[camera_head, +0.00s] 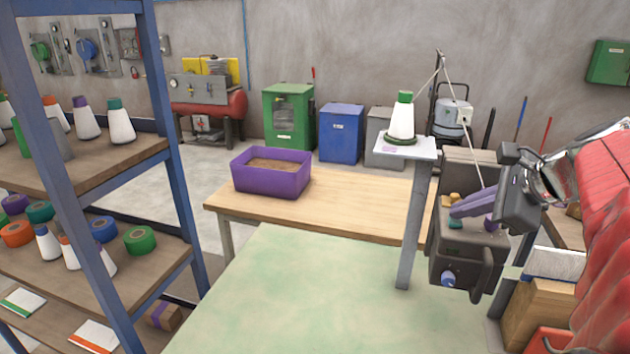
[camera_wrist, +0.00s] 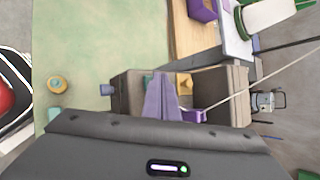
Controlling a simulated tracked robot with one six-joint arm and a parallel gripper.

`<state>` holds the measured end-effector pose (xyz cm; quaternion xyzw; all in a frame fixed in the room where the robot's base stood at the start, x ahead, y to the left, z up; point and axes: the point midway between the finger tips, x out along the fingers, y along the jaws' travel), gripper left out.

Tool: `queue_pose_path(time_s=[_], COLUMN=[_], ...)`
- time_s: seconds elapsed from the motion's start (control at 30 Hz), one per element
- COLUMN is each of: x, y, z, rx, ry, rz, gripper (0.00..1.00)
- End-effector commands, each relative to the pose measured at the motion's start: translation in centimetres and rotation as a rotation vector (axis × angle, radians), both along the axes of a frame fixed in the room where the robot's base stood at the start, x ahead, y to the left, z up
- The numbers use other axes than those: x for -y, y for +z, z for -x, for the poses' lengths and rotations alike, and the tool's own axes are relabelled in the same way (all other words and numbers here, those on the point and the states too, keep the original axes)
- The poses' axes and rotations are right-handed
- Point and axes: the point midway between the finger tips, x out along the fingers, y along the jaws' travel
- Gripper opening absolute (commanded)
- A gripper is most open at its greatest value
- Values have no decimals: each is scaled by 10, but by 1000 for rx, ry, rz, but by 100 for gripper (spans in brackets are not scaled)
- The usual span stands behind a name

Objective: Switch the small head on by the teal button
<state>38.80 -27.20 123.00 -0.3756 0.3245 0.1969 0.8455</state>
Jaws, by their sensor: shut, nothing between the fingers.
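The small head is a dark grey machine (camera_head: 462,262) at the right of the head view, and it also shows in the wrist view (camera_wrist: 128,98). Its teal button (camera_head: 455,224) sits on the face towards my arm, with a yellow piece (camera_head: 447,201) behind it. My gripper (camera_head: 454,211) has purple fingers, shut and empty, with the tips beside the teal button. In the wrist view the fingertips (camera_wrist: 160,76) partly cover the machine, and a sliver of teal (camera_wrist: 148,77) shows just left of them. I cannot tell whether they touch the button.
A blue knob (camera_head: 448,279) sticks out low on the machine. A thread runs down to it from a white cone (camera_head: 401,121) on a stand (camera_head: 414,215). A purple bin (camera_head: 271,184) stands on the wooden table (camera_head: 350,200). The pale green surface (camera_head: 300,290) is largely clear.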

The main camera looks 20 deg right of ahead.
Motion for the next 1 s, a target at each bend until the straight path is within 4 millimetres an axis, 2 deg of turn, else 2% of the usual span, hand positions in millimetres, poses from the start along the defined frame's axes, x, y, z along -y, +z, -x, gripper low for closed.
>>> queue_pose_path(time_s=[0.37,0.8,1.0], x=[0,0,0], y=[-1,16,18], z=[0,0,0], rx=[-1,1,0], ry=[1,0,0], rz=[0,1,0], gripper=[0,0,0])
